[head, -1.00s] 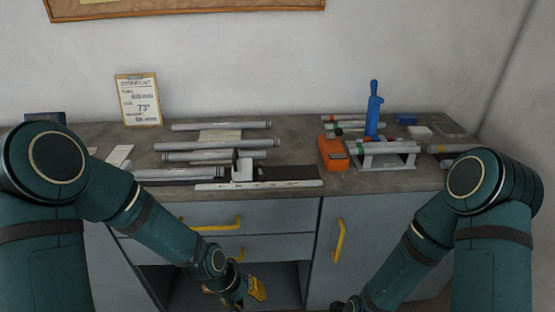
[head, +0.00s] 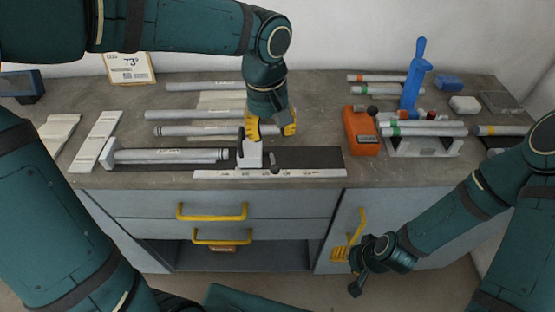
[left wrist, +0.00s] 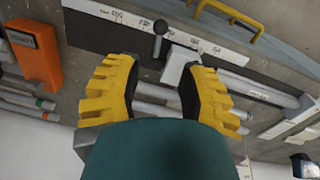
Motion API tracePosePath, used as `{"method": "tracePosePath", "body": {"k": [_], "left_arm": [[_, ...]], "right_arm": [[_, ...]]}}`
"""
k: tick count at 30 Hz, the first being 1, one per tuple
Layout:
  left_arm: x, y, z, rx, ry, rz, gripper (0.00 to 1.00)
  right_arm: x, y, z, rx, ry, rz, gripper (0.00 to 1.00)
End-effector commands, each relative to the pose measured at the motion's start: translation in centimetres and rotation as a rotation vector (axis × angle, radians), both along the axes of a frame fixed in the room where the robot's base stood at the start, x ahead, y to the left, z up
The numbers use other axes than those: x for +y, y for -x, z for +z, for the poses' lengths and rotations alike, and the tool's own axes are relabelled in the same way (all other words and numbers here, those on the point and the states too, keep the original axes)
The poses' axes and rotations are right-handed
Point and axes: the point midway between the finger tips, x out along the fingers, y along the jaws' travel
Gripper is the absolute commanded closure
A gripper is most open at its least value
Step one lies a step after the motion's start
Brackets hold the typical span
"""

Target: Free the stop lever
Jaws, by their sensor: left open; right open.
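The stop is a white block (head: 250,154) on a dark rail with a white scale strip. Its dark lever with a round knob (head: 274,160) is beside the block; the knob is clearer in the left wrist view (left wrist: 160,27). I cannot tell whether the lever is locked. My left gripper (head: 271,129) is open and empty, just behind and above the block and lever. In its wrist view, the yellow fingers (left wrist: 161,70) are spread, with lever and block beyond the gap. My right gripper (head: 347,271) is open, low before the cabinet, partly hidden.
A grey tube (head: 170,155) lies along the rail, left of the stop. More tubes (head: 205,86) lie behind. An orange device (head: 361,132), a white rack (head: 425,148) with tubes, and a blue upright tool (head: 413,80) stand right. Yellow handles (head: 212,212) project from the drawers.

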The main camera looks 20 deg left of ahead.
Motion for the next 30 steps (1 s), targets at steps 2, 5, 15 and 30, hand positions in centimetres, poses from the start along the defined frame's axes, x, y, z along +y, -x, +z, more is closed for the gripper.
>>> {"method": "tracePosePath", "body": {"k": [2, 5, 15, 30], "left_arm": [[0.0, 0.0, -1.6, 0.003, 0.0, -0.001, 0.6], [-0.2, 0.0, -3.6, 0.005, 0.001, -0.001, 0.6], [-0.5, -0.2, -9.9, 0.004, 0.002, -0.002, 0.6], [-0.6, -0.3, -12.5, 0.0, 0.002, -0.002, 0.6]], "right_arm": [[0.0, -0.1, -0.5, -0.002, 0.0, -0.001, 0.53], [0.0, -0.2, -1.1, -0.005, 0.001, -0.002, 0.53], [-0.1, -0.5, -2.7, -0.013, 0.003, -0.003, 0.53], [-0.1, -0.7, -3.3, -0.016, 0.003, -0.004, 0.53]]}}
